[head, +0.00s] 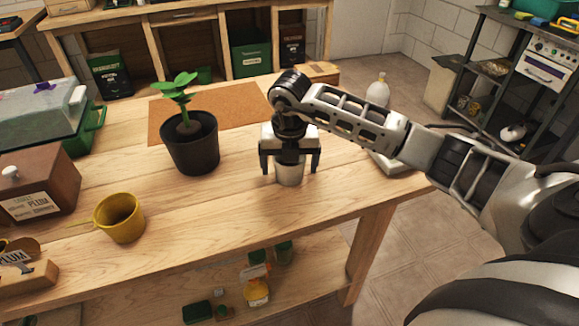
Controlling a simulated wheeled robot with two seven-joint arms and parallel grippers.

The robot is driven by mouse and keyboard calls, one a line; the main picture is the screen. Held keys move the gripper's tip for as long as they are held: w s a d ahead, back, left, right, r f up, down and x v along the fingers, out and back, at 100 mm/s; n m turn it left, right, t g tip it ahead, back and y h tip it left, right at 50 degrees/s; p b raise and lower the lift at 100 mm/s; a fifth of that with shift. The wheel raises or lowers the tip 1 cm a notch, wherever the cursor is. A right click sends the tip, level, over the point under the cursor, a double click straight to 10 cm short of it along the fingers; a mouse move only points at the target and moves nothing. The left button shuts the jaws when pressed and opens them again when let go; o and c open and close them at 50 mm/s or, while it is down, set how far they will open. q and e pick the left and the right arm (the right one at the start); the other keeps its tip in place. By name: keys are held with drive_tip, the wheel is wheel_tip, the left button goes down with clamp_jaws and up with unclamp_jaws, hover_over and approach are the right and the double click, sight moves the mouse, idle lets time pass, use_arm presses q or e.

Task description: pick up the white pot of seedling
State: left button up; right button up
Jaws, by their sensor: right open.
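The white pot (290,174) stands upright on the wooden table near its right part. My right gripper (290,168) is over it, pointing down, with its two dark fingers open on either side of the pot. A small gap seems to show at the left finger; I cannot tell whether either finger touches. The gripper body hides the pot's top, so the seedling in it is not visible. My left gripper is not in view.
A black pot with a green plant (194,150) stands left of the gripper, by a brown mat (240,108). A yellow pot (119,218), a wooden box (38,184) and a green-based propagator (90,132) are at left. The table front between is clear.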

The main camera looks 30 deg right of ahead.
drive_tip(key=shift+c, duration=0.2)
drive_tip(key=c, duration=1)
drive_tip(key=shift+r, duration=0.15)
